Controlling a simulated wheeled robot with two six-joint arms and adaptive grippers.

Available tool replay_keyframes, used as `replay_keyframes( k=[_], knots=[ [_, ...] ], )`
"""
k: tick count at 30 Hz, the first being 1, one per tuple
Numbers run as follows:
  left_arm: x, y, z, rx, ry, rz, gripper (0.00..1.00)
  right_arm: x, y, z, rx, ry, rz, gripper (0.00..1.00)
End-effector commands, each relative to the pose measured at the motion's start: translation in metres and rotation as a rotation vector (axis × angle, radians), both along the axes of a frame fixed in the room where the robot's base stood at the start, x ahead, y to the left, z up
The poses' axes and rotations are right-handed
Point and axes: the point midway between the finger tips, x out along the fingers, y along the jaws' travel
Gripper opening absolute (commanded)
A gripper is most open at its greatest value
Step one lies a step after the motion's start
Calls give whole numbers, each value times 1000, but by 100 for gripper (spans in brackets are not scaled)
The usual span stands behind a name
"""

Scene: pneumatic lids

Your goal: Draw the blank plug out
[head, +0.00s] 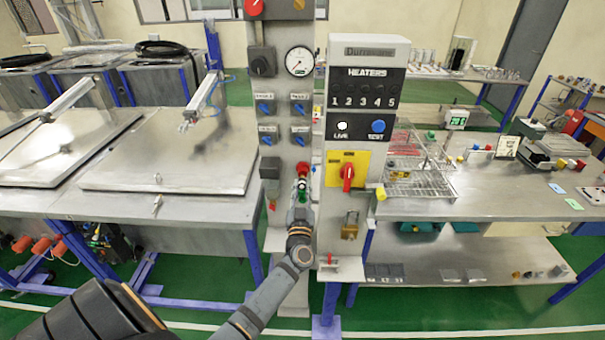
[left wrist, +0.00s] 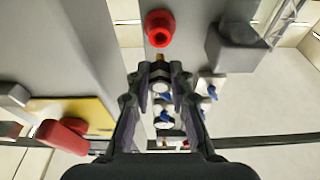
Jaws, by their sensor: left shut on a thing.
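My left gripper (head: 301,198) reaches up to the grey panel column from below. It is shut on a small piece, which I take to be the blank plug; its brass-coloured end (left wrist: 159,58) shows between the fingertips in the left wrist view. The fingers hide most of it. A red round fitting (head: 303,168) is on the panel just above the gripper; it also shows in the left wrist view (left wrist: 159,28), beyond the fingertips. A green part shows just under it in the head view. I cannot tell whether the plug touches the fitting. My right gripper is not in view.
Close to the right are a yellow plate with a red rotary handle (head: 347,177) and a brass padlock (head: 350,225). A grey box (head: 269,168) is close left. Blue valves (head: 265,107) and a gauge (head: 300,61) are above. Lidded benches (head: 170,160) stand left.

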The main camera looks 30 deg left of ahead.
Motion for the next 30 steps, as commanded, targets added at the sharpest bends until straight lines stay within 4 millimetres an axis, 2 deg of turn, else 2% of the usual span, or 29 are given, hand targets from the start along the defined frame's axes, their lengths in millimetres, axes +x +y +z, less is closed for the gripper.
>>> replay_keyframes(
  k=[1, 13, 30],
  knots=[
    [-2, -1, 7, -1, 1, 0, 0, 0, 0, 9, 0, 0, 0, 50],
    [-15, -9, 30, 1, 1, -1, 0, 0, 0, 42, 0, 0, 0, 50],
    [-35, -22, 62, 0, 0, 0, 0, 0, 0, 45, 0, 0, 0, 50]
  ],
)
